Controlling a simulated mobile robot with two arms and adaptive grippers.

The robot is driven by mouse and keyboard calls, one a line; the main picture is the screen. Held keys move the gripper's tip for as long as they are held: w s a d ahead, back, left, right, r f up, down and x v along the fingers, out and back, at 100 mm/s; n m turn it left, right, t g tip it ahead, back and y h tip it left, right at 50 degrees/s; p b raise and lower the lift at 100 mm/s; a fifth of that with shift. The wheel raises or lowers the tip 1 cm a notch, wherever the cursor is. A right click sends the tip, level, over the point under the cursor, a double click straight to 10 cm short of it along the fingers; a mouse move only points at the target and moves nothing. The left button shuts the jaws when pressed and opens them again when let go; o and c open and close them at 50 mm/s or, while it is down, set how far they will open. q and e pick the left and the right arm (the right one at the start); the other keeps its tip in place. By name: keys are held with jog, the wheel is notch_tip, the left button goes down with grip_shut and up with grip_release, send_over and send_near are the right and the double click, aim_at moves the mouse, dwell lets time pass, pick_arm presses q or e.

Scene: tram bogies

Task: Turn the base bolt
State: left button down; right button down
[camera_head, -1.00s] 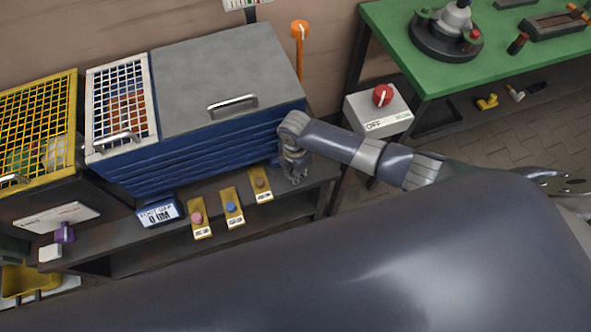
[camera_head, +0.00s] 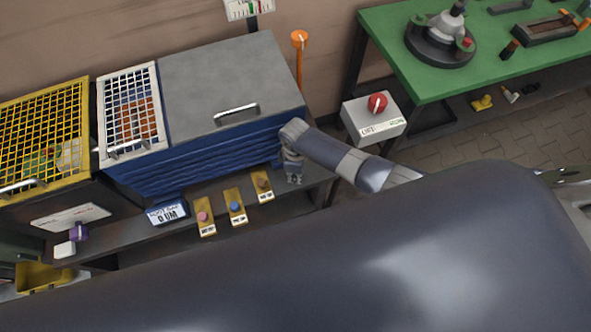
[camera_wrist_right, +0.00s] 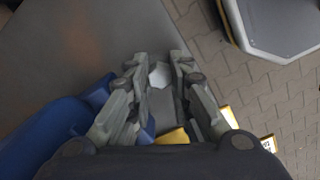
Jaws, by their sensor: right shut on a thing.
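My right gripper (camera_head: 293,179) points down at the right end of the dark bench shelf, in front of the blue cabinet. The right wrist view shows the same gripper (camera_wrist_right: 159,68) from behind. Its two fingers are shut on a pale hexagonal bolt head (camera_wrist_right: 159,76), one on each side. The bolt cannot be made out in the head view, where the gripper covers it. I cannot make out my left gripper.
Close by stand the blue cabinet (camera_head: 215,160) with a grey lid, several yellow button plates (camera_head: 236,205), a small display (camera_head: 167,213), and a white switch box (camera_head: 374,122) with a red knob. The green table (camera_head: 400,60) stands at back right.

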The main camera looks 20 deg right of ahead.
jog(key=shift+m+p, duration=0.55)
jog(key=shift+m, duration=1.15)
jog(key=c, duration=1.7)
grip_release()
notch_tip(320, 180, up, 12)
